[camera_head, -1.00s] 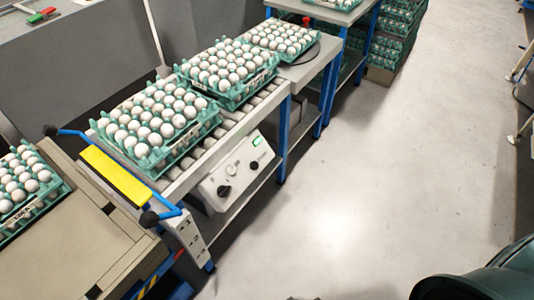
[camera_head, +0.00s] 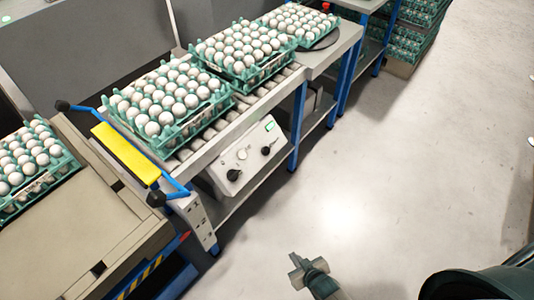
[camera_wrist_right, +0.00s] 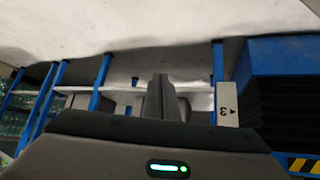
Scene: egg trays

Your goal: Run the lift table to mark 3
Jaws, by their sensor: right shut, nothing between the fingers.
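The lift table has a beige top (camera_head: 90,235) at the lower left of the head view, with a striped black-and-yellow edge below. A pale plate with marks (camera_head: 201,224) is on the near leg of the roller conveyor, beside the lift table. In the right wrist view a plate reading 3 (camera_wrist_right: 228,104) shows next to the lift table's blue side and black bellows (camera_wrist_right: 278,95). A control panel with black knobs and a green display (camera_head: 246,155) hangs under the conveyor. My right gripper (camera_head: 305,268) is shut and empty, over the floor in front of the panel. My left gripper is out of view.
A tray of eggs (camera_head: 66,174) stands on the lift table. More egg trays stand on the rollers (camera_head: 225,120). A blue-armed bar with a yellow plate (camera_head: 126,154) crosses the conveyor's near end. The floor (camera_head: 400,190) right of the conveyor is clear.

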